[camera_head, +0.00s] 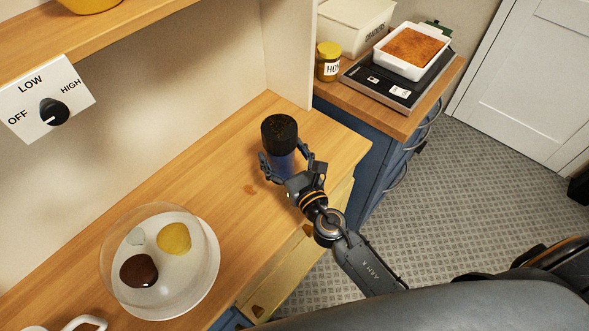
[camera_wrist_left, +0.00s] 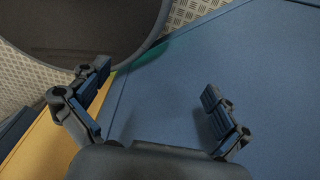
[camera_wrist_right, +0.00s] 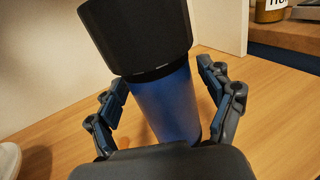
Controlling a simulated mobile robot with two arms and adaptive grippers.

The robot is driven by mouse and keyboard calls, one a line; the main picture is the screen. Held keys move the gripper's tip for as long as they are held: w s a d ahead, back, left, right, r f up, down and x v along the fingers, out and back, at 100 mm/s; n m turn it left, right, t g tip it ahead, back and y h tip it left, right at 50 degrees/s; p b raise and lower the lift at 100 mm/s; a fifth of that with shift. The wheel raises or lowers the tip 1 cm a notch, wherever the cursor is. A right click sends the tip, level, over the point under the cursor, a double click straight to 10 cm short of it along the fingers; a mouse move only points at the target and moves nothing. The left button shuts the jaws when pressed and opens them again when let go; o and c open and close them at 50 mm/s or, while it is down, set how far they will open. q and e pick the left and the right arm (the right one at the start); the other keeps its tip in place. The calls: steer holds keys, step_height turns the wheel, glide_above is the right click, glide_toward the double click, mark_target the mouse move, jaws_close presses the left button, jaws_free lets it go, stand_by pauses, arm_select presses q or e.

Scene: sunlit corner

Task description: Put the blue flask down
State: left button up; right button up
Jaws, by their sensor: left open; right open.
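The blue flask (camera_head: 284,161) with a black lid stands upright on the wooden counter (camera_head: 200,185), close to its right end, in the head view. My right gripper (camera_head: 284,152) is open, with one finger on each side of the flask. In the right wrist view the blue body of the flask (camera_wrist_right: 163,103) sits between the spread fingers, with a visible gap at the right finger; contact at the left finger is unclear. My left gripper (camera_wrist_left: 160,100) is open and empty in the left wrist view, over a blue surface. It does not show in the head view.
A white plate (camera_head: 207,280) with several food pieces under a clear dome stands at the lower left. A white mug (camera_head: 84,323) is partly cut off. A honey jar (camera_head: 328,66) and baking dish (camera_head: 391,60) stand on a second counter. Counter left of the flask is clear.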

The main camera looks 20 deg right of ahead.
steer(key=s+d+b, duration=0.2)
steer(key=s+b, duration=0.1)
steer(key=s, duration=0.8)
steer(key=shift+d, duration=0.1)
